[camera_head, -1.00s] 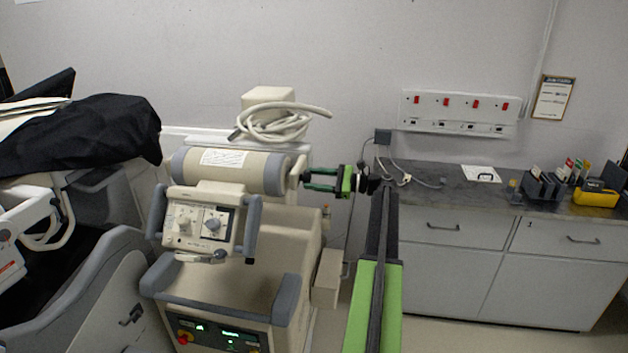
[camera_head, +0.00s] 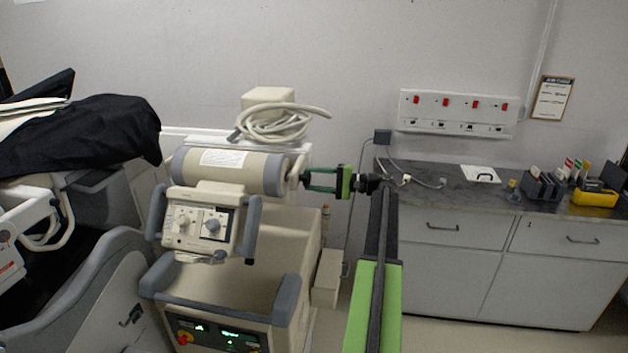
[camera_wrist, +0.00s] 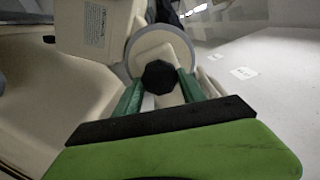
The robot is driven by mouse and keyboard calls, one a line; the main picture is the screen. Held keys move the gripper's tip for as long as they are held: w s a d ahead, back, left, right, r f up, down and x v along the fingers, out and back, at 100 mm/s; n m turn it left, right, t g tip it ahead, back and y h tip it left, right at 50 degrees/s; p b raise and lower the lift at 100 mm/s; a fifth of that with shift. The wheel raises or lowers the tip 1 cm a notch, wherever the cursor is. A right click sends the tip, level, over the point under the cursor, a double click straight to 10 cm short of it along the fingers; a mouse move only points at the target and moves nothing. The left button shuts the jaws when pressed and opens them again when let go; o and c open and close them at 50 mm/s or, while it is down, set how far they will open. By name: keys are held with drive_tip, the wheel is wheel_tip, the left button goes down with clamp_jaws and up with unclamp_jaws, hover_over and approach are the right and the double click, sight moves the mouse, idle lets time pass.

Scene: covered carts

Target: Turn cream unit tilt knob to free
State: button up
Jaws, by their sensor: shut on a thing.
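The cream unit (camera_head: 215,290) stands left of centre, with a horizontal cylinder (camera_head: 228,172) across its top and a control box (camera_head: 202,224) in front of it. The tilt knob (camera_wrist: 159,77) is black and lobed, on a cream bracket at the cylinder's right end in the wrist view. My gripper (camera_head: 304,179) reaches it from the right, level, with green fingers. In the wrist view the fingers (camera_wrist: 160,88) lie on both sides of the knob and are shut on it. The knob is mostly hidden by the fingertips in the head view. Its marked positions cannot be read.
A coiled cream cable (camera_head: 275,123) lies on top of the unit. A black-draped cart (camera_head: 95,135) stands at left. A grey-topped counter (camera_head: 450,190) with drawers is at right, below a wall socket panel (camera_head: 458,112). Pale wall lies behind.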

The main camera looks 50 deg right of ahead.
drive_tip(key=n, duration=0.5)
idle(0.7)
drive_tip(key=o, duration=1.4)
drive_tip(key=shift+c, duration=0.2)
drive_tip(key=v, duration=1.7)
drive_tip(key=shift+s, duration=0.15)
